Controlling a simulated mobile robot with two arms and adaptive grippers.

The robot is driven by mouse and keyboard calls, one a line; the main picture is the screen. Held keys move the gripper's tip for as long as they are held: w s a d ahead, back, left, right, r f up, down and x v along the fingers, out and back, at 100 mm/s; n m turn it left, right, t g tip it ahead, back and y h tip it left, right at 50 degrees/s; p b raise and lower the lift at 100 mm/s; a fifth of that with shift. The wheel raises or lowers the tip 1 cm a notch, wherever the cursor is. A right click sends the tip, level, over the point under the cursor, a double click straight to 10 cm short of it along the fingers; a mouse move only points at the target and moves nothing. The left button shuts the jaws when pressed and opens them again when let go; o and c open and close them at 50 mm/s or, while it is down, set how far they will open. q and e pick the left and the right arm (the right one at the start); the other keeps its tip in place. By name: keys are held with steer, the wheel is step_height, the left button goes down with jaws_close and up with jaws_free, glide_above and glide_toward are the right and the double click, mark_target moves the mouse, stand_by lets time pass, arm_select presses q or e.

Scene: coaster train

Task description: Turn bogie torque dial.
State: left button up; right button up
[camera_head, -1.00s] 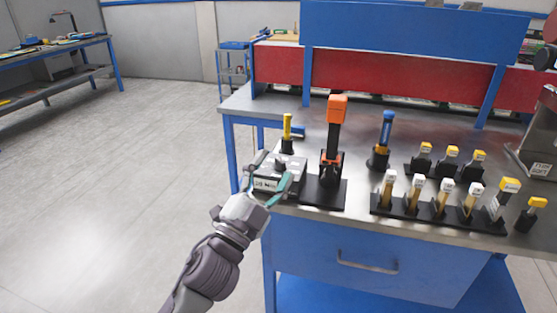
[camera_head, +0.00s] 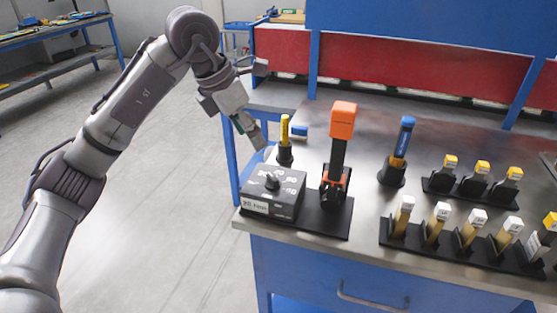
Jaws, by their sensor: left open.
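The torque dial is a black knob (camera_head: 272,181) on top of a dark grey box (camera_head: 286,204) with white number markings and a label on its front. The box sits at the near left corner of the metal bench top. My left gripper (camera_head: 256,108) is open and empty, with its fingers apart. In the picture it shows above and slightly left of the dial box, by the bench's left edge, and apart from the knob. My left arm comes in from the lower left and arches over the floor. My right gripper is not in view.
Right of the box stands an orange-and-black tool (camera_head: 341,135) on a black base. A yellow-handled tool (camera_head: 284,133) stands behind the box and a blue-handled one (camera_head: 402,140) further right. Racks of small tools (camera_head: 455,235) fill the right side. Open floor lies left of the bench.

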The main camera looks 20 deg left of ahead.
arm_select(q)
glide_above(272, 177)
steer(key=s+a, duration=0.1)
steer(key=s, duration=0.1)
steer(key=f, duration=0.7)
steer(key=shift+w+a+f+p, duration=0.2)
steer(key=shift+f+p, duration=0.15)
steer(key=shift+p, duration=0.05)
steer(key=x, duration=0.3)
steer(key=shift+w+d+f, duration=0.1)
steer(key=shift+f, duration=0.15)
steer(key=shift+w+d+f, duration=0.1)
steer(key=shift+w+f, duration=0.05)
steer(key=shift+f, duration=0.35)
steer(key=shift+c, duration=0.9)
steer(key=c, duration=1)
steer(key=shift+o, duration=0.2)
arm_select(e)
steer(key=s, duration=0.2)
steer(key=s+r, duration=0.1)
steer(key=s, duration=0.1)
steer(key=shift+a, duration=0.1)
